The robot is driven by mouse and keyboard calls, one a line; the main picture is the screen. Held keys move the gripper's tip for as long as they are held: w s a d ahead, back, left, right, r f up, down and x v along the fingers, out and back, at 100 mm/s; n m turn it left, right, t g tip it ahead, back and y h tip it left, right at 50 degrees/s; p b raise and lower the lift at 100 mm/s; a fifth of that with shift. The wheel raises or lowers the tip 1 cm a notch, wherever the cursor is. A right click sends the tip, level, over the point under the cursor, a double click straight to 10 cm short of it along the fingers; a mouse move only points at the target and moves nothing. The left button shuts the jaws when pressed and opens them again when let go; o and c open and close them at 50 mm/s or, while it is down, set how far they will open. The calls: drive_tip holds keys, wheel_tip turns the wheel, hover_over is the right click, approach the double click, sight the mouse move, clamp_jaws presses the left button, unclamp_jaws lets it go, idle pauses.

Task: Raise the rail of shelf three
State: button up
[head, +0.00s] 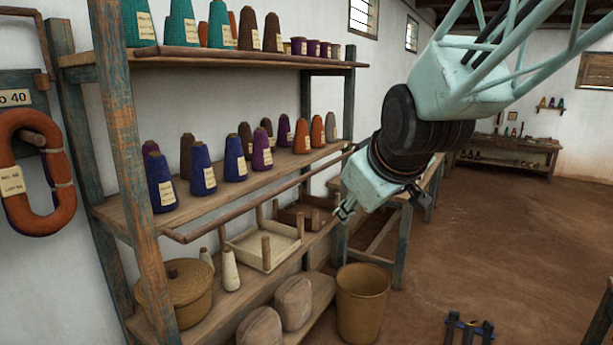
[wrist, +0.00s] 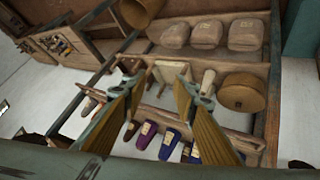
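The rail (head: 250,198) is a thin brown bar running along the front of the shelf of yarn cones (head: 300,158), just below and out from the board's edge. Its near end is by the blue front post; its far end passes close to my arm. My gripper (head: 345,212) is below the far part of the rail in the head view, apart from it as far as I can tell. In the wrist view my gripper (wrist: 158,80) has its two fingers spread with nothing held between them. Which bar in the wrist view is the rail is unclear.
Blue, purple and brown cones (head: 203,170) stand behind the rail. Below are a pale wooden frame (head: 262,248), white cones, a lidded basket (head: 174,288) and sacks (head: 293,302). A tall basket (head: 363,302) stands on the floor. Open floor lies to the right.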

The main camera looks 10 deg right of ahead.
drive_tip(key=w+f+n+t, duration=0.3)
drive_tip(key=w+n+t, duration=0.2)
drive_tip(key=w, duration=2)
drive_tip(key=n+t+y+p, duration=0.1)
drive_tip(key=n+t, duration=0.4)
drive_tip(key=n, duration=0.1)
approach(310, 174)
drive_tip(key=shift+s+d+f, duration=0.15)
drive_tip(key=shift+s+f, duration=0.25)
drive_tip(key=shift+s, duration=0.15)
drive_tip(key=shift+s+d+f, duration=0.15)
drive_tip(key=shift+s+f, duration=0.2)
drive_tip(key=shift+s, duration=0.2)
drive_tip(key=shift+w, duration=0.2)
drive_tip(key=shift+w+a+r+p, duration=0.1)
drive_tip(key=shift+w+r+p, duration=0.15)
drive_tip(key=shift+w, duration=1.95)
drive_tip(key=shift+w+a+r+p, duration=0.15)
drive_tip(key=shift+w+r, duration=0.2)
drive_tip(key=shift+w, duration=1.9)
drive_tip(key=shift+w+a+r+p, duration=0.1)
drive_tip(key=shift+w+r+p, duration=0.2)
drive_tip(key=shift+w, duration=1.9)
drive_tip(key=shift+c, duration=0.4)
clamp_jaws()
